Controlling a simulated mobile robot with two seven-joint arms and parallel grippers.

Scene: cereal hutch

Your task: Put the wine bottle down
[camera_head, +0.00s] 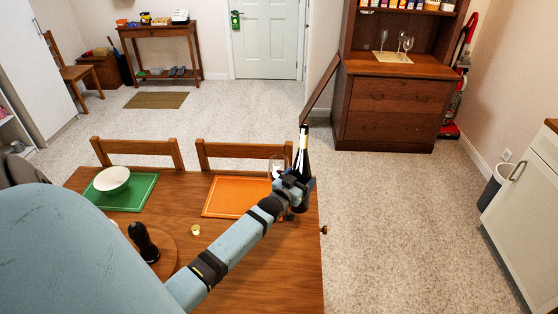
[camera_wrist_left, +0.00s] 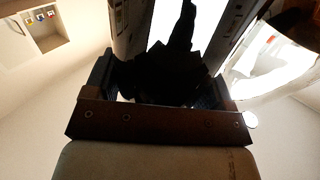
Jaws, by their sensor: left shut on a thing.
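The dark wine bottle (camera_head: 303,151) stands about upright at the right edge of the wooden dining table (camera_head: 280,278) in the head view. My left gripper (camera_head: 292,186) is shut on its lower part. In the left wrist view, a dark, backlit shape, likely the bottle (camera_wrist_left: 178,50), is between the fingers. My right gripper is not in view.
A clear glass (camera_head: 277,164) is close beside the gripper, by the orange placemat (camera_head: 232,197). A white bowl (camera_head: 112,179) is on the green placemat (camera_head: 135,200). A dark pepper mill (camera_head: 143,240) stands at left. Chairs line the far edge. The hutch (camera_head: 385,105) stands behind.

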